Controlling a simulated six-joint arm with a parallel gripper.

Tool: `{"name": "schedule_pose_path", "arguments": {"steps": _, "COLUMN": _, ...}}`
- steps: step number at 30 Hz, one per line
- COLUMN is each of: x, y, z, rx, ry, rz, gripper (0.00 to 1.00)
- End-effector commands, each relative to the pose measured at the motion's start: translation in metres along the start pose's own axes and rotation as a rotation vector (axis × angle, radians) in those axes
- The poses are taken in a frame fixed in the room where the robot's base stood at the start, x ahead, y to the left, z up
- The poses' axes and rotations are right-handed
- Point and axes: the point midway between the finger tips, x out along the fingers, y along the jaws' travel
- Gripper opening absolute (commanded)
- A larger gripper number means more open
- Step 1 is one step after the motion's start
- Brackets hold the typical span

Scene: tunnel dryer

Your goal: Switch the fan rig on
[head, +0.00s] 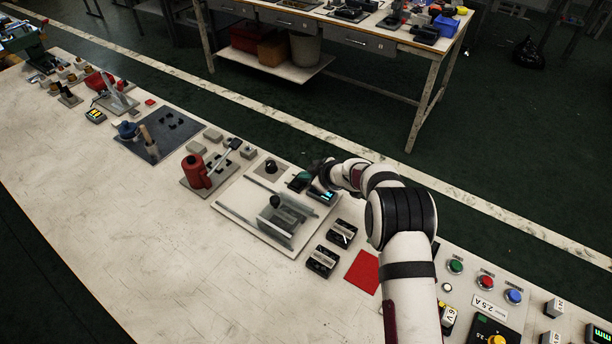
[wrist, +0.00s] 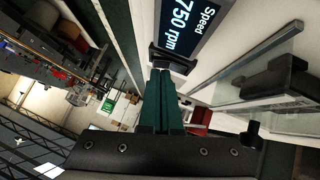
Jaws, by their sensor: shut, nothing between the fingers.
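The fan rig is a pale board (head: 233,206) with clear panels or rails (head: 262,232) and a dark grey block (head: 275,215) between them. A round black knob (head: 270,167) stands at its back corner. A small lit display (head: 323,196) is at its right end; in the wrist view the display (wrist: 181,25) reads "Speed 750 rpm". My gripper (head: 299,182) is shut and empty, low beside the display. In the wrist view its green fingers (wrist: 161,76) point at a black bracket-like part (wrist: 173,59) by the display; whether they touch cannot be told.
A red canister (head: 195,172) with a lever stands left of the rig. Two small black meters (head: 322,261) and a red square (head: 364,271) lie in front right. Coloured push buttons (head: 486,282) are at the right. The left front bench top (head: 120,220) is clear.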

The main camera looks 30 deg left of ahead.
Motion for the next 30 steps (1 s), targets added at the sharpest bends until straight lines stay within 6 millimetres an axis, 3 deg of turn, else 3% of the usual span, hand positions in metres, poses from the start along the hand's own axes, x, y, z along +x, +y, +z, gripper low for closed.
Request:
{"name": "schedule_pose_path", "arguments": {"steps": 20, "x": 0.006, "y": 0.001, "z": 0.006, "rx": 0.000, "ry": 0.000, "rz": -0.001, "gripper": 0.00}}
{"name": "schedule_pose_path", "arguments": {"steps": 30, "x": 0.003, "y": -0.013, "z": 0.003, "rx": 0.000, "ry": -0.001, "rz": -0.004, "gripper": 0.00}}
